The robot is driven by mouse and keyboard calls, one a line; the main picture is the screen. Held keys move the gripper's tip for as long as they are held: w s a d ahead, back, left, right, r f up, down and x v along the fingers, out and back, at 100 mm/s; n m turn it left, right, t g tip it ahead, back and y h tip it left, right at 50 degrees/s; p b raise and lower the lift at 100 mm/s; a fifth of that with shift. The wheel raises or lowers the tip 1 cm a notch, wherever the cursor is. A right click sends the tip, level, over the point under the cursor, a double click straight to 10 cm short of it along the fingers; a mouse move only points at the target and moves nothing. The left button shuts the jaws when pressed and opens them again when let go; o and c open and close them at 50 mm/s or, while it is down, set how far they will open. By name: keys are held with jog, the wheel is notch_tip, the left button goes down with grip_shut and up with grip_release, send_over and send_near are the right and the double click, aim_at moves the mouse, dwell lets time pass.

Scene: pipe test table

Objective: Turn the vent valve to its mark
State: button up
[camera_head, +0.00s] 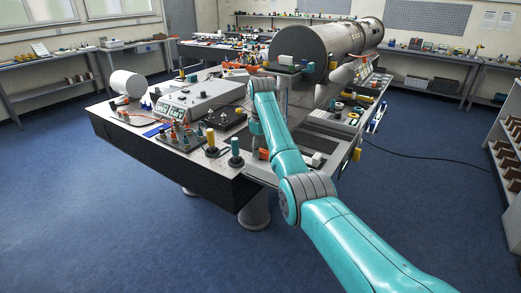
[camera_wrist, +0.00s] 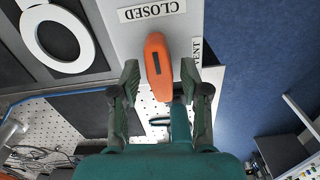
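The orange vent valve handle (camera_wrist: 157,52) shows in the wrist view, at the upper middle. It is a long, narrow lever with a dark slot, running nearly up and down and slightly tilted. A white "CLOSED" label (camera_wrist: 151,11) lies above its top end, and a "VENT" label (camera_wrist: 197,51) lies to its right. My gripper (camera_wrist: 160,72) is open, with one green finger on each side of the handle. Gaps show between both fingers and the handle. I cannot make out a separate mark. In the head view my arm covers the area around the valve.
A white ring (camera_wrist: 58,33) lies on a dark panel left of the handle. A white perforated board (camera_wrist: 60,122) shows lower down. Blue floor lies to the right. In the head view, a large grey cylinder (camera_head: 303,52) stands behind my arm, and the table carries several small fittings.

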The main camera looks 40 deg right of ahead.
grip_shut()
jog(key=shift+m, duration=0.3)
jog(key=m, duration=0.3)
jog(key=shift+m, duration=0.4)
jog(key=m, duration=0.9)
jog(key=shift+d, duration=0.1)
jog(key=m, duration=0.4)
jog(key=shift+m, duration=0.4)
